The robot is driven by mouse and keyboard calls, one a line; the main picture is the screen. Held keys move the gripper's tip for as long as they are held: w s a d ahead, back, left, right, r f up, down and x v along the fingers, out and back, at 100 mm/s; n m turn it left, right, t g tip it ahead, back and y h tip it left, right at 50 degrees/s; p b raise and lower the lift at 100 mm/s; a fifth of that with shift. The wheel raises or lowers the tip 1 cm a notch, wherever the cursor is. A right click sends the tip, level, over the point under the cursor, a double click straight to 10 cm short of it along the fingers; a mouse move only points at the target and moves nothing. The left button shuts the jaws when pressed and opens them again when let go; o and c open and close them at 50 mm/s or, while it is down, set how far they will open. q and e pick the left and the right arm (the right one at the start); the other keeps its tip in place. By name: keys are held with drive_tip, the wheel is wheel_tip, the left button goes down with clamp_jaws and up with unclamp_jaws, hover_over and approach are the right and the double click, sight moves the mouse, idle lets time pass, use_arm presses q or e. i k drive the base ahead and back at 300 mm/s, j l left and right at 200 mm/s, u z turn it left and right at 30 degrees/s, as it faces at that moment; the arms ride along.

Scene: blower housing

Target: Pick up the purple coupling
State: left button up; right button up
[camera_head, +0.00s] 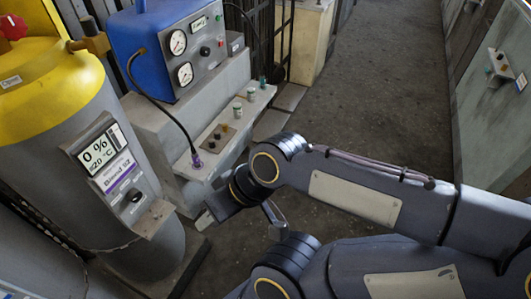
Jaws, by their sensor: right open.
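The purple coupling (196,160) is small and sits at the lower end of a black cable, on the pale ledge (222,140) of the grey block. The cable runs up to the blue unit with gauges. My right gripper (238,215) is open and empty, with its fingers apart. It is below and a little to the right of the coupling in the picture, clear of it. My wrist partly hides the gripper. My left gripper is not in view.
A grey tank with a yellow top (40,75) and a display panel (105,155) stands at the left. The blue gauge unit (150,40) is behind the ledge. Open floor (350,90) lies to the right.

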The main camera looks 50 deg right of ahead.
sight(195, 156)
drive_tip(key=z, duration=1.15)
drive_tip(key=u, duration=1.45)
drive_tip(key=z, duration=1.45)
drive_tip(key=i+l+u, duration=0.2)
drive_tip(key=u, duration=0.25)
drive_tip(key=i+l+u, duration=0.15)
drive_tip(key=u, duration=0.3)
drive_tip(key=i+l+u, duration=0.1)
drive_tip(key=l+u, duration=0.35)
drive_tip(key=j, duration=0.1)
